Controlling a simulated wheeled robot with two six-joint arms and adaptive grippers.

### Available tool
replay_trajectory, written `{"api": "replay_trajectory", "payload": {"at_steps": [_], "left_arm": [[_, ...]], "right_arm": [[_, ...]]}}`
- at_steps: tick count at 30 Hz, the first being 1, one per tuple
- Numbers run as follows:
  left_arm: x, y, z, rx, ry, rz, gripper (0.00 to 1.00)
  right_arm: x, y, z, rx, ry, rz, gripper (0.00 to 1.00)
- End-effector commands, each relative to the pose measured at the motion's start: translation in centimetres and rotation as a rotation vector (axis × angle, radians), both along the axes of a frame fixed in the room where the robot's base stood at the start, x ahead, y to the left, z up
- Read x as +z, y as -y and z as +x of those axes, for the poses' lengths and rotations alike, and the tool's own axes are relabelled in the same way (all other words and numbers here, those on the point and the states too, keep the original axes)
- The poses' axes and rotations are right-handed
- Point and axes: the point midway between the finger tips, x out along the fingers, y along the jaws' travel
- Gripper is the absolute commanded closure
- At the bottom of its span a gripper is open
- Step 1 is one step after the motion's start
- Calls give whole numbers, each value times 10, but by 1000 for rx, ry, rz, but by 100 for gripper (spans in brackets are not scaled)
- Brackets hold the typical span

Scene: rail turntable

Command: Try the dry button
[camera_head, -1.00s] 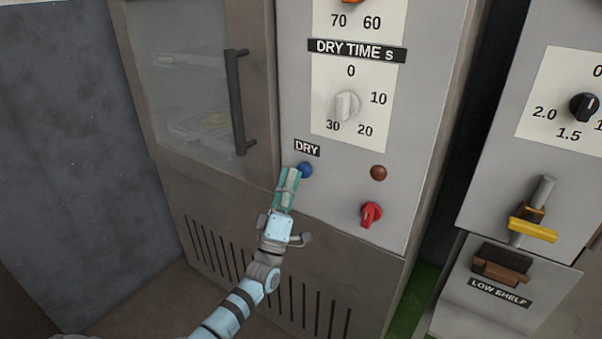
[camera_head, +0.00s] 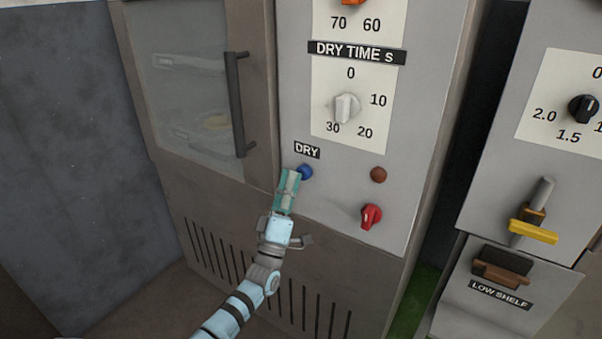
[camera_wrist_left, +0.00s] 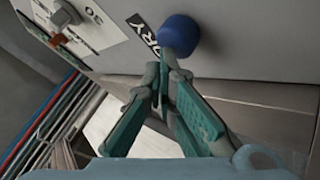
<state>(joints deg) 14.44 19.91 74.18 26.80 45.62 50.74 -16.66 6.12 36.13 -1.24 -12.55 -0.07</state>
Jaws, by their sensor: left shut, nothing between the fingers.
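The blue dry button (camera_head: 305,172) sits on the grey panel, just under the DRY label (camera_head: 307,150). My left gripper (camera_head: 291,175) is shut and empty, with its fingertips at the button's lower left. In the left wrist view the blue button (camera_wrist_left: 179,34) is large, and the closed fingertips (camera_wrist_left: 166,62) are at its lower edge. I cannot tell whether they touch it. My right gripper is not in view.
A white dry time dial (camera_head: 346,107) is above the button. A brown round lamp or button (camera_head: 378,174) and a red knob (camera_head: 371,216) are to the right. A dark door handle (camera_head: 236,103) stands at the left. Another cabinet has a yellow lever (camera_head: 533,230).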

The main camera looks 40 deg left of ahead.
Motion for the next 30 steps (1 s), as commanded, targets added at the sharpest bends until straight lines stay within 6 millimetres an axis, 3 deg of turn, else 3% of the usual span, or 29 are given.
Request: {"api": "replay_trajectory", "payload": {"at_steps": [17, 30], "left_arm": [[2, 0, -15, 0, -1, -1, 100], [2, 1, -57, 0, -1, 0, 100]], "right_arm": [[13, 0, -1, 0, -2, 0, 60], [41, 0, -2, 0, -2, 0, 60]]}}
